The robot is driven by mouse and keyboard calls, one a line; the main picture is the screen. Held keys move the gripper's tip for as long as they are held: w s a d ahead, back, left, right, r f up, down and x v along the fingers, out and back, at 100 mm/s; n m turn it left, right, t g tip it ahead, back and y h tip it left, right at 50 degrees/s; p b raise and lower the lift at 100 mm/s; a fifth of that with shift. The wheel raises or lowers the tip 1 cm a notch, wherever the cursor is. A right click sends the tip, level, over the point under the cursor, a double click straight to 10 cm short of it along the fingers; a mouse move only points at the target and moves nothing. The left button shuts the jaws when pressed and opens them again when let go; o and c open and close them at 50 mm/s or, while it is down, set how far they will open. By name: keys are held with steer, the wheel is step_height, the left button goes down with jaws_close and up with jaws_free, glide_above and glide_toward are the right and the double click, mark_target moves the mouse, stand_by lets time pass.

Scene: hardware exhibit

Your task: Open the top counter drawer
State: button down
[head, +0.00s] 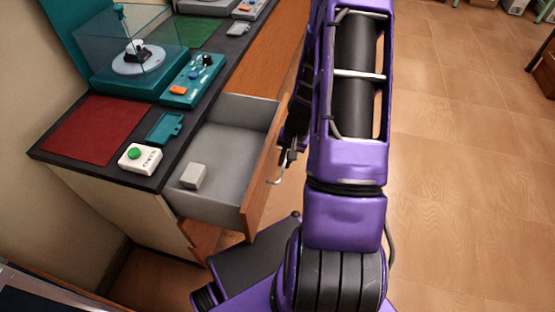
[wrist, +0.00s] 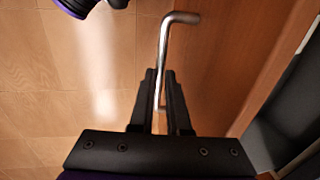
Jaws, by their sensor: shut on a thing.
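The top counter drawer (head: 232,142) is pulled out from the counter, and its grey inside shows in the head view. A small light grey block (head: 193,176) lies in it near the front left. The drawer's wooden front (head: 262,180) faces right; it also fills much of the wrist view (wrist: 225,50). A metal bar handle (wrist: 168,45) stands on that front. My gripper (wrist: 163,75) is shut on the handle, with one finger on each side of the bar. In the head view my gripper (head: 288,152) is partly hidden beside the drawer front.
The dark counter top (head: 205,103) holds a turntable under a clear cover (head: 135,55), a teal control panel (head: 193,80), a white box with a green button (head: 140,157) and a red mat (head: 98,130). Open tiled floor (head: 460,170) lies to the right.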

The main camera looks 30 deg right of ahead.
steer(key=shift+d, duration=0.1)
steer(key=c, duration=0.9)
jaws_free()
steer(key=shift+r, duration=0.1)
steer(key=r, duration=0.4)
steer(key=s+d+r+p, duration=0.1)
steer(key=r, duration=0.2)
steer(key=r+p, duration=0.1)
steer(key=r, duration=0.3)
steer(key=shift+s+d+r, duration=0.25)
steer(key=shift+s+r, duration=0.05)
steer(key=shift+r, duration=0.05)
steer(key=shift+s, duration=0.15)
